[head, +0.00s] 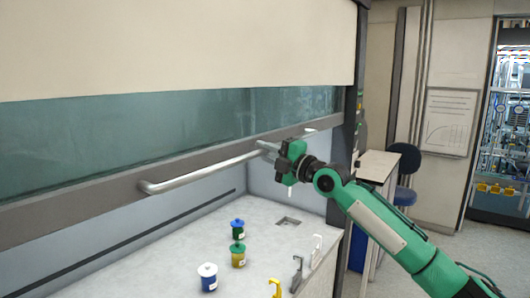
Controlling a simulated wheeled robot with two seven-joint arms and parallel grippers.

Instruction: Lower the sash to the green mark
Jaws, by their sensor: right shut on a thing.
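The fume hood sash (150,128) is a dark, see-through pane with a grey bottom frame, partly raised above the worktop. A long metal handle bar (205,172) runs along its lower frame. My right gripper (274,149), green and black, is shut on the handle bar near its right part. My right arm comes in from the lower right. Small green and yellow spots (360,98) show on the dark right post; I cannot tell if one is the green mark. My left gripper is not in view.
Under the sash, the pale worktop (255,262) bears a blue-capped green container (238,229), a yellow-green container (238,256) and a white-lidded blue container (208,278). Yellow, grey and white taps (297,274) stand at its front edge. A side table (376,168) and blue chair (405,170) stand to the right.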

